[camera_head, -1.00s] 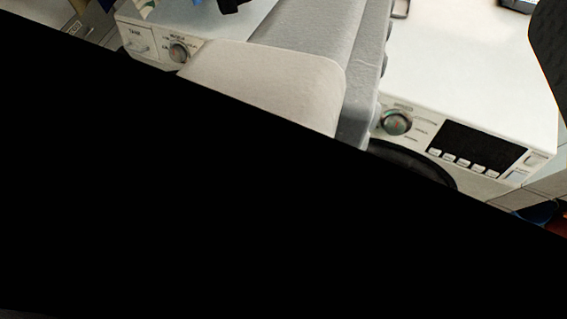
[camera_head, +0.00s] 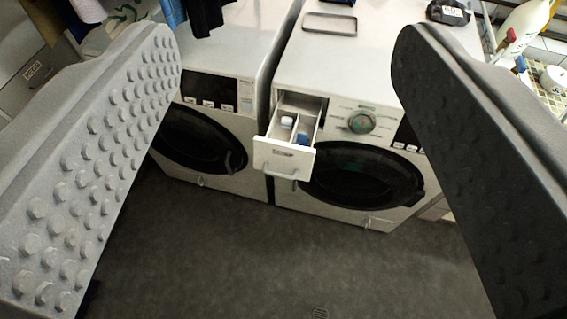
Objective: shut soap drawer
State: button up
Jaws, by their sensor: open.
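The soap drawer (camera_head: 284,158) is pulled out of the upper left front of the right washing machine (camera_head: 330,75). It is white with a handle bar low on its front, and small bottles or caps show in its compartments. My gripper (camera_head: 286,40) is open and empty. Its two studded grey fingers stand wide apart at the left and right of the view. The drawer shows between them, farther off, and neither finger appears to touch it.
A second washing machine (camera_head: 205,130) stands close on the left. A grey tray (camera_head: 330,24) lies on the right machine. Bottles stand at the top right. The dark floor (camera_head: 270,260) in front is clear.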

aim_at(278, 155)
jog(key=k, duration=1)
jog(key=u, duration=1)
jog(key=i, duration=1.4)
jog(key=z, duration=1.5)
